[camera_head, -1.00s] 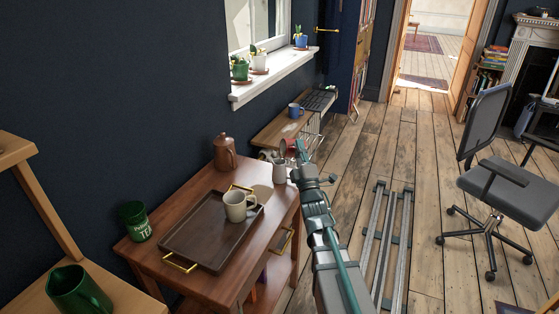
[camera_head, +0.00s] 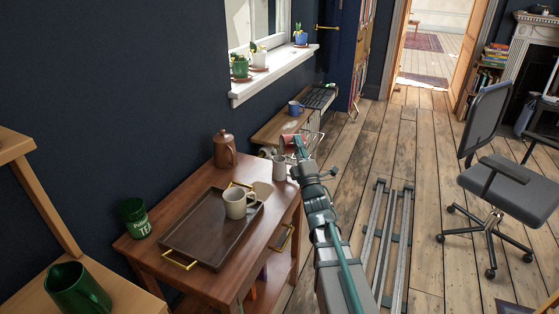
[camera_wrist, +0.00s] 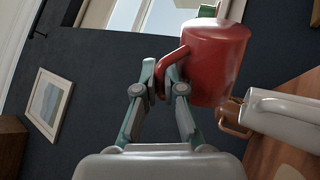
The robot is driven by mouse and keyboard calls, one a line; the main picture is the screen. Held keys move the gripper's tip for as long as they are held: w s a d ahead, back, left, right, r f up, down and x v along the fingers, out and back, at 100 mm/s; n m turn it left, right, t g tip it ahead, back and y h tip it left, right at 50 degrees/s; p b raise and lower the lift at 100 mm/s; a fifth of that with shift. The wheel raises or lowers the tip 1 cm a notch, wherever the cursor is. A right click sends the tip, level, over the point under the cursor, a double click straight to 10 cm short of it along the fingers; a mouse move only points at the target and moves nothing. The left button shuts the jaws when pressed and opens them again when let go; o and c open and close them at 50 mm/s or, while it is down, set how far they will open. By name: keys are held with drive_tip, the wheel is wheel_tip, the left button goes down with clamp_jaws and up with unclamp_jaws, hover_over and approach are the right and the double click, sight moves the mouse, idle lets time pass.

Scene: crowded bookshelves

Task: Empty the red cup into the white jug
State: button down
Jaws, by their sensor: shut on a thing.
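The red cup (camera_wrist: 213,68) hangs from my gripper (camera_wrist: 164,84), whose fingers are closed on its handle in the wrist view. In the head view the red cup (camera_head: 286,141) shows small, beside my gripper (camera_head: 299,150), above and slightly right of the white jug. It looks tilted, but the inside of the cup is hidden. The white jug (camera_head: 279,168) stands on the wooden table's far right corner. A white vessel, seemingly the jug (camera_wrist: 285,115), lies right of and below the cup in the wrist view. I cannot see what is inside it.
The wooden table (camera_head: 222,169) also carries a brown pot (camera_head: 224,149), a dark tray (camera_head: 192,228) with a cream mug (camera_head: 237,204), and a green tea tin (camera_head: 135,217). A blue mug (camera_head: 295,109) stands on the shelf behind.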

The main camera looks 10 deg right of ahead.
drive_tip(key=shift+a+r+n+y, duration=0.15)
drive_tip(key=shift+a+n+y, duration=0.1)
drive_tip(key=shift+n+y, duration=0.5)
drive_tip(key=shift+a+n, duration=0.15)
drive_tip(key=shift+n, duration=0.4)
drive_tip(key=shift+s+a+r+n+y+b, duration=0.1)
drive_tip(key=shift+n+y+b, duration=0.1)
drive_tip(key=shift+n+y, duration=0.2)
drive_tip(key=shift+a+r+n+y+b, duration=0.1)
drive_tip(key=shift+n+y+b, duration=0.05)
drive_tip(key=shift+n+y, duration=0.2)
drive_tip(key=n+y, duration=0.1)
drive_tip(key=n, duration=0.1)
drive_tip(key=a+n+g+y, duration=0.1)
drive_tip(key=n, duration=0.1)
drive_tip(key=a+n+g+y, duration=0.1)
drive_tip(key=n+y, duration=0.1)
drive_tip(key=shift+s+a+r+n, duration=0.1)
drive_tip(key=shift+s+r+n, duration=0.05)
drive_tip(key=shift+r+n, duration=0.15)
